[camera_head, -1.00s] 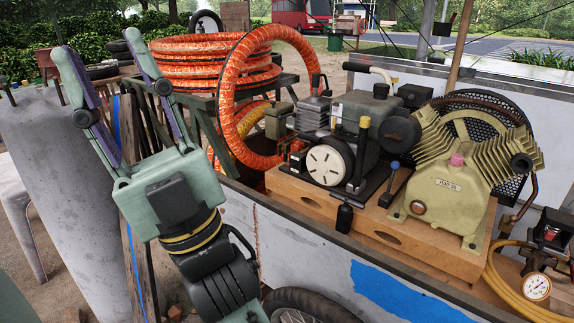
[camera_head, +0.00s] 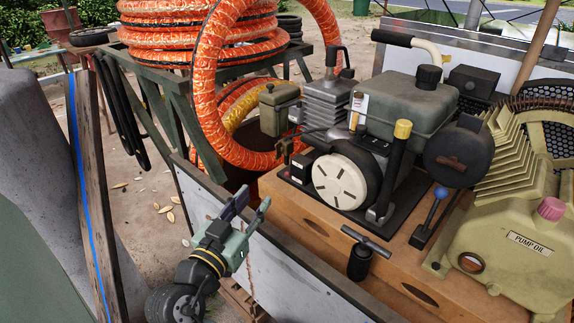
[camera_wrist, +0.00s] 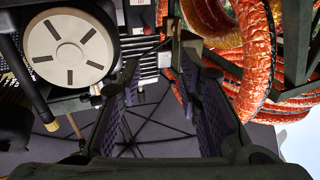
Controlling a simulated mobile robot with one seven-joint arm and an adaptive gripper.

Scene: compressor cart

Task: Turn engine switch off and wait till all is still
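The grey-green engine (camera_head: 400,110) sits on a wooden base on the cart, with a cream-coloured round starter cover (camera_head: 340,181) on its near side. In the wrist view the starter cover (camera_wrist: 70,48) shows at the upper left. I cannot make out the engine switch for certain; a small dark panel (camera_head: 376,144) lies above the cover. My gripper (camera_head: 250,203) is open and empty, in front of the cart wall, to the left of and below the starter cover. In the wrist view its two purple-padded fingers (camera_wrist: 160,75) are apart with nothing between them.
Orange hose (camera_head: 205,45) lies coiled on a green stand, with one loop hanging beside the engine. The tan pump (camera_head: 515,240) and a blue-knobbed lever (camera_head: 430,215) stand right of the engine. A black T-handle (camera_head: 360,250) sits at the cart's near edge.

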